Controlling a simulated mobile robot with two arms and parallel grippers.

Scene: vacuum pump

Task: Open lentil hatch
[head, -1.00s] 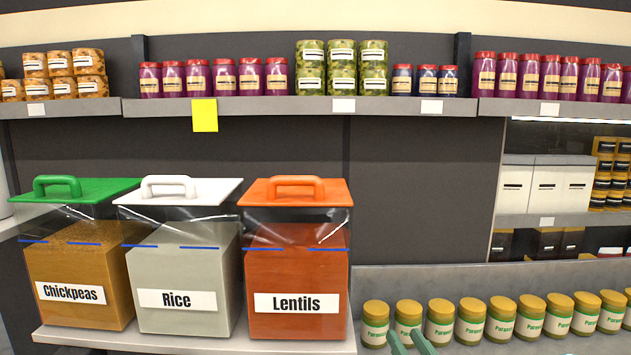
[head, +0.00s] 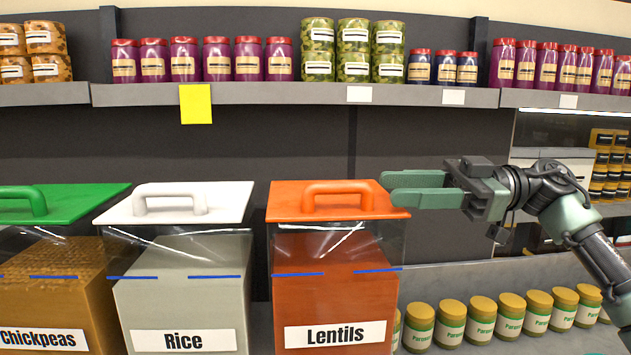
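The lentil bin stands right of the other two bins. It is a clear box of red-brown lentils (head: 335,300) with a "Lentils" label. Its orange lid (head: 290,203) lies flat and closed on top, with an orange arched handle (head: 337,187). My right gripper (head: 386,189) comes in from the right with its two green fingers pointing left. The fingertips are at the lid's right edge in the picture, right of the handle. The fingers look apart with nothing between them. Whether they touch the lid cannot be told. My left gripper is not in view.
The rice bin with a white lid (head: 150,207) stands close on the left, then the chickpea bin with a green lid (head: 85,203). A shelf (head: 280,95) of jars runs above. Several gold-lidded jars (head: 480,318) stand low at the right.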

